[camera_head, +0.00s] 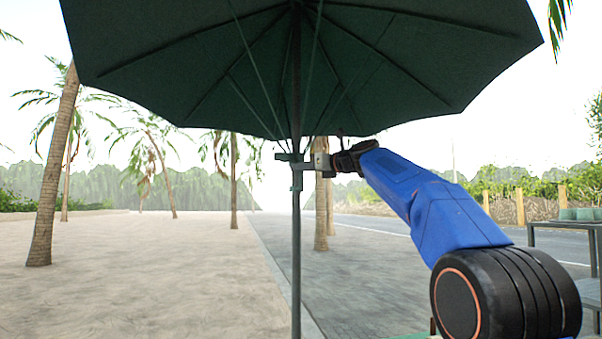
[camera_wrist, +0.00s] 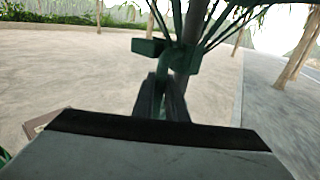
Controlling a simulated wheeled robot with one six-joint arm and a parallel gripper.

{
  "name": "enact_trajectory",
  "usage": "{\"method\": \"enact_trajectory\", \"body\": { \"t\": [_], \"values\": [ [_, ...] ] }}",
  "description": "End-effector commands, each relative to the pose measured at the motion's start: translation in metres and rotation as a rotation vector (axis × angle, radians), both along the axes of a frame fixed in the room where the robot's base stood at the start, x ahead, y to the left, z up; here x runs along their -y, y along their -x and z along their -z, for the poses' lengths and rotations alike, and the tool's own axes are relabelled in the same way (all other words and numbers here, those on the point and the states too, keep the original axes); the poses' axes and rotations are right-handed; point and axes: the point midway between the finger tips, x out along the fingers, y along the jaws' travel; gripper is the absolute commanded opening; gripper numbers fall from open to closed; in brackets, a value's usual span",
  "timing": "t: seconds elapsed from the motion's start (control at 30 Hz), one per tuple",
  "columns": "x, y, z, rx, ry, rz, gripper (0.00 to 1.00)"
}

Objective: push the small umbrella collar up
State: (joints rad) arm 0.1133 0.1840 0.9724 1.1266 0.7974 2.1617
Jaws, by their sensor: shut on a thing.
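The green umbrella (camera_head: 300,60) stands open, with its canopy spread across the top of the head view. Its small collar (camera_head: 297,172) is around the pole (camera_head: 296,250), below the canopy. Thin struts run from near the collar up to the canopy. My gripper (camera_head: 312,163) comes in from the right and is shut on the collar. In the wrist view the green collar (camera_wrist: 150,46) shows at the top middle, and my two dark fingers (camera_wrist: 163,98) close together on a part of it. The exact gripped part is largely hidden by the fingers.
Palm trees (camera_head: 55,165) stand on the sand at the left and behind the pole. A table (camera_head: 565,226) with green things on it stands at the far right. Open sand and paving surround the pole.

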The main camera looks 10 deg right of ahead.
Motion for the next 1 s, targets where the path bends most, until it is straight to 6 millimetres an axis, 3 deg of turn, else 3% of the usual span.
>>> {"method": "enact_trajectory", "body": {
  "t": [0.2,0.23,0.27,0.63,0.77,1.0],
  "values": [
    [0.000,0.000,-0.001,0.002,-0.001,0.001,0.00],
    [0.000,0.000,-0.001,0.002,-0.001,0.001,0.17],
    [0.000,0.000,-0.001,0.002,-0.001,0.001,0.20],
    [0.002,0.004,-0.002,0.003,-0.001,0.001,0.20],
    [0.011,0.016,-0.002,0.003,-0.002,0.003,0.20],
    [0.036,0.053,-0.001,0.002,0.000,0.004,0.20]
  ]
}}
